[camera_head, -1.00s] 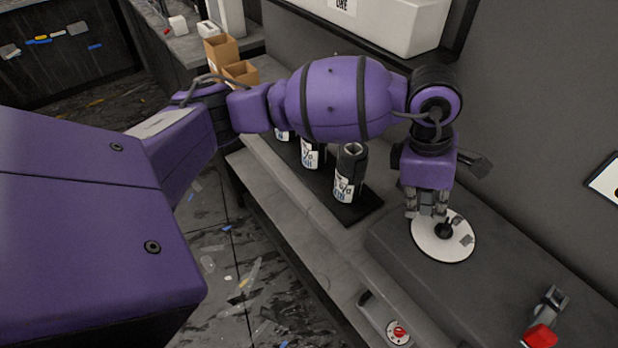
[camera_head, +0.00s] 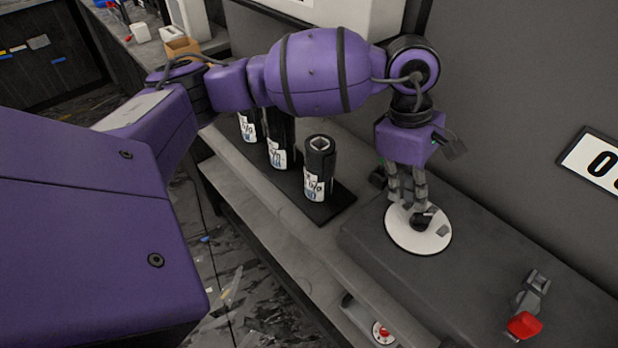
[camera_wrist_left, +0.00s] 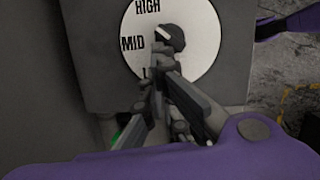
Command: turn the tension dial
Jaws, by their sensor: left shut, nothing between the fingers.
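The tension dial is a white disc (camera_head: 403,236) with a black knob (camera_head: 421,220), lying on the grey bench top. In the left wrist view the disc (camera_wrist_left: 199,62) reads HIGH and MID, with a third label mostly hidden behind my fingers. The dark knob (camera_wrist_left: 170,38) has a white mark that slants between HIGH and MID. My left gripper (camera_head: 408,203) points down over the disc, its fingers closed and empty. In the left wrist view its fingertips (camera_wrist_left: 157,68) are just beside the knob; whether they touch it I cannot tell. My right gripper is not in view.
Several dark film rolls (camera_head: 318,170) with white labels stand on a black mat left of the dial. A small red knob (camera_head: 381,331) sits on a lower ledge. A wall stands behind.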

